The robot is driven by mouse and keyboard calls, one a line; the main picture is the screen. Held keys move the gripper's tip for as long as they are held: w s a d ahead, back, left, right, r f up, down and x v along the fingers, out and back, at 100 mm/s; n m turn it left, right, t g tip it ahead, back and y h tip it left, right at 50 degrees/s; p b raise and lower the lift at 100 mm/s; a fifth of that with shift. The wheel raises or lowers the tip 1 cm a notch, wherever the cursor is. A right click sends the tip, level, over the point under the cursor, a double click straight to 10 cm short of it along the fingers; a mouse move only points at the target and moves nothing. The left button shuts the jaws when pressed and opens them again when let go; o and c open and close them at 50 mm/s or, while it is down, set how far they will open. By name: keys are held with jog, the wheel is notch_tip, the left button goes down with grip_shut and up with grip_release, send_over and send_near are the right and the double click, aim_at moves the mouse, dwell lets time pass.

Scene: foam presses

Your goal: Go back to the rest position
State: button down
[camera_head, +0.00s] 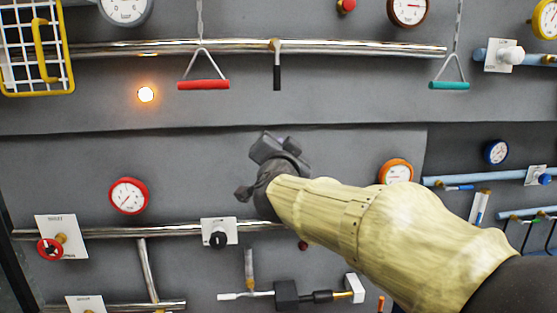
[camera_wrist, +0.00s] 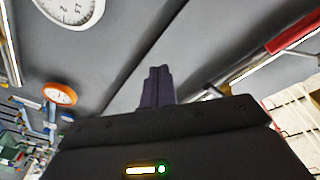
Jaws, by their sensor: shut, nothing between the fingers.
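My gripper (camera_wrist: 157,86) shows in the wrist view as two dark fingers pressed together with nothing between them. In the head view my arm in its pale yellow cover reaches from the lower right to the middle of the wall. My gripper (camera_head: 243,192) is small and dark there, in front of the grey panel, between the upper and lower pipes. It appears apart from the handles and knobs. The arm hides part of the panel on the lower right.
A red pull handle (camera_head: 203,85) and a green one (camera_head: 449,86) hang above. A lit lamp (camera_head: 146,95), a red gauge (camera_head: 128,196), an orange gauge (camera_head: 396,172) and a black knob (camera_head: 218,240) are on the wall. A yellow-framed cage (camera_head: 72,60) stands at upper left.

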jog(key=s+d+f+n+g+y, duration=0.1)
jog(key=s+d+f+n+g, duration=0.15)
jog(key=f, duration=0.55)
jog(key=s+d+f+n+g, duration=0.1)
jog(key=d+f+n+g, duration=0.15)
jog(key=f, duration=0.65)
jog(key=s+d+f+n+g+y, duration=0.1)
jog(key=s+f+g, duration=0.15)
jog(key=f, duration=0.55)
jog(key=s+d+f+n+g, duration=0.1)
jog(key=s+d+f+g, duration=0.3)
jog(key=s+f, duration=0.4)
jog(key=s+d+f+n+g+h, duration=0.1)
jog(key=s+d+f+g, duration=0.3)
jog(key=s+f, duration=0.4)
jog(key=shift+s+d+g+h+b, duration=0.35)
jog(key=shift+s+d+b, duration=0.1)
jog(key=shift+s, duration=0.75)
jog(key=shift+a, duration=0.1)
